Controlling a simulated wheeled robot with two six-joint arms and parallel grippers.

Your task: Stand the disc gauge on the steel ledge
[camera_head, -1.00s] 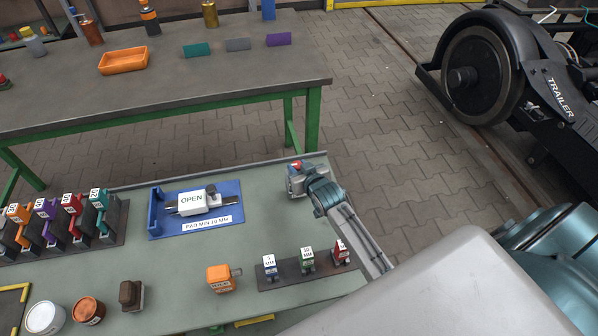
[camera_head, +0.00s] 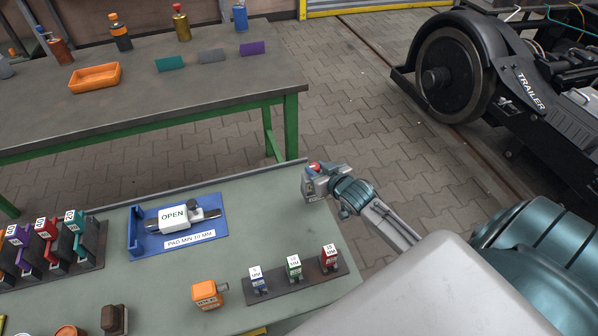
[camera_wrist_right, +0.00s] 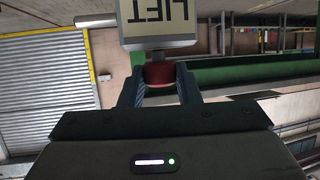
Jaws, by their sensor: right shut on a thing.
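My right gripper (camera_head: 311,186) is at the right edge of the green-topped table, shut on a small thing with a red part. In the right wrist view the fingers (camera_wrist_right: 160,88) close around the red, round part (camera_wrist_right: 160,74). Beyond it is a pale block (camera_wrist_right: 158,22) marked LIFT, upside down in this view. I cannot tell whether this is the disc gauge. An orange block (camera_head: 207,294) with a side knob and a label stands on the table; its label is too small to read surely. I cannot pick out the steel ledge. My left gripper is not in view.
A blue tray (camera_head: 137,232) holds a caliper-like tool marked OPEN. A dark strip (camera_head: 311,277) carries blue, green and red MM blocks; another rack (camera_head: 90,262) holds coloured gauges. A second bench (camera_head: 150,107) stands behind. A black TRAILER bogie (camera_head: 535,110) stands right, across clear paving.

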